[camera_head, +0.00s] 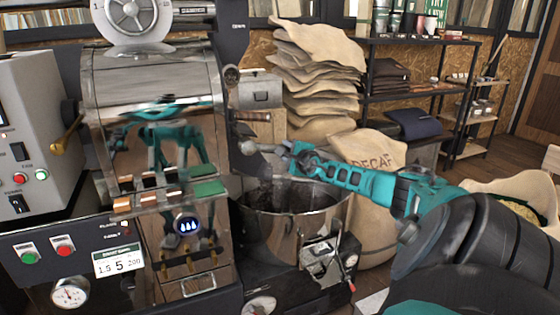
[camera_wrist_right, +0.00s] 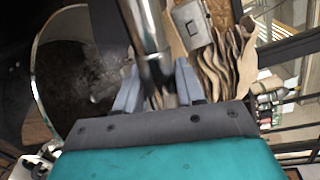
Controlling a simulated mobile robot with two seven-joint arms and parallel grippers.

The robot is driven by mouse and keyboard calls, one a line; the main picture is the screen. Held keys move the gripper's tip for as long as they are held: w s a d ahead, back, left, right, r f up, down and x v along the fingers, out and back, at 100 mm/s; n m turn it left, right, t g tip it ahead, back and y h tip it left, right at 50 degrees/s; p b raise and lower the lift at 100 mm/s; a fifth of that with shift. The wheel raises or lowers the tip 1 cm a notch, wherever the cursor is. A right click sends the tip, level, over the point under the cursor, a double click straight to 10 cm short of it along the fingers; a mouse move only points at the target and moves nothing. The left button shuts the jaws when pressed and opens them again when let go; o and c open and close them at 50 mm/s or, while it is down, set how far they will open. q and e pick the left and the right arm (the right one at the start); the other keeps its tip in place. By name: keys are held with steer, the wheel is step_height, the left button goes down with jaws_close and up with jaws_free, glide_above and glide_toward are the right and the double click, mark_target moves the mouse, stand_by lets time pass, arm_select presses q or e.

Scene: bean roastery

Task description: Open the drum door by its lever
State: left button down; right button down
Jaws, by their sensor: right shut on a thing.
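The lever (camera_head: 265,148) is a metal rod with a rounded end, beside the right side of the polished steel roaster drum (camera_head: 150,85). My right gripper (camera_head: 288,154) reaches in from the right and is shut on the lever. In the right wrist view the lever (camera_wrist_right: 147,30) runs down between the two grey fingers of the gripper (camera_wrist_right: 160,88). The drum door itself is hard to make out behind the lever, so I cannot tell whether it is open. My left gripper is not in view.
A round steel cooling bin (camera_head: 290,225) stands below my right gripper. Stacked sacks (camera_head: 318,75) and a DECAF sack (camera_head: 372,150) stand behind. A control panel (camera_head: 75,262) is at lower left. A shelf (camera_head: 415,95) stands at the back right.

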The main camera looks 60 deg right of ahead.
steer(key=shift+s+d+r+n+p, duration=0.1)
steer(key=shift+d+r+n+p, duration=0.05)
steer(key=shift+r+n+p, duration=0.35)
steer(key=shift+s+d+r+n+p, duration=0.1)
steer(key=shift+r+n+p, duration=0.2)
steer(key=shift+r+p, duration=0.2)
steer(key=shift+r, duration=0.1)
steer(key=c, duration=0.8)
jaws_free()
steer(key=shift+w, duration=0.1)
steer(key=shift+a, duration=0.1)
steer(key=p+v, duration=0.1)
steer(key=v, duration=1.2)
steer(key=shift+w+r, duration=0.1)
